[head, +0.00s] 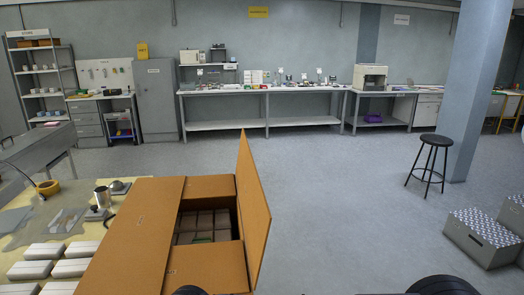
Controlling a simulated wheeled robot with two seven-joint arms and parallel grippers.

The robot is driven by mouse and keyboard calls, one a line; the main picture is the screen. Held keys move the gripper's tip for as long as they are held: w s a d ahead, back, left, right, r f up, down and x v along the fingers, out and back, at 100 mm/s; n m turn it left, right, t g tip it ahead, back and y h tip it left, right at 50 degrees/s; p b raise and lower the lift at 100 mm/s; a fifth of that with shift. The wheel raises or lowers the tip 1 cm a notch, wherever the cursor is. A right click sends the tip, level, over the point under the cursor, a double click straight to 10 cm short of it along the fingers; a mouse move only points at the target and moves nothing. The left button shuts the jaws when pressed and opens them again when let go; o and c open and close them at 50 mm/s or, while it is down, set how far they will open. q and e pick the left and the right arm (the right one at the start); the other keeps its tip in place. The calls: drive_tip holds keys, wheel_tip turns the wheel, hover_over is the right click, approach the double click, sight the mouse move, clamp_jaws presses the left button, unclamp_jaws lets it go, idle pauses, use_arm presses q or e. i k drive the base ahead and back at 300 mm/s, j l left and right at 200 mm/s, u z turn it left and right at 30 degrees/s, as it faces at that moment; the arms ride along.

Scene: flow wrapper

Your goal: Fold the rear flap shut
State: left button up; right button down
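An open brown cardboard box (133,245) stands at the lower left of the head view. The far short flap (208,187) and the near short flap (208,267) both look folded in. The right long flap (253,205) stands upright. I cannot tell which one the task calls the rear flap. Through the gap in the top, several pale packs (205,220) show inside. Neither gripper is seen; only dark rounded parts of my own body show at the bottom edge.
Open floor lies right of the box. A black stool (429,152) and grey crates (484,237) stand at the right.

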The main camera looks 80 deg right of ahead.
sight(257, 218)
drive_tip(key=z, duration=2.55)
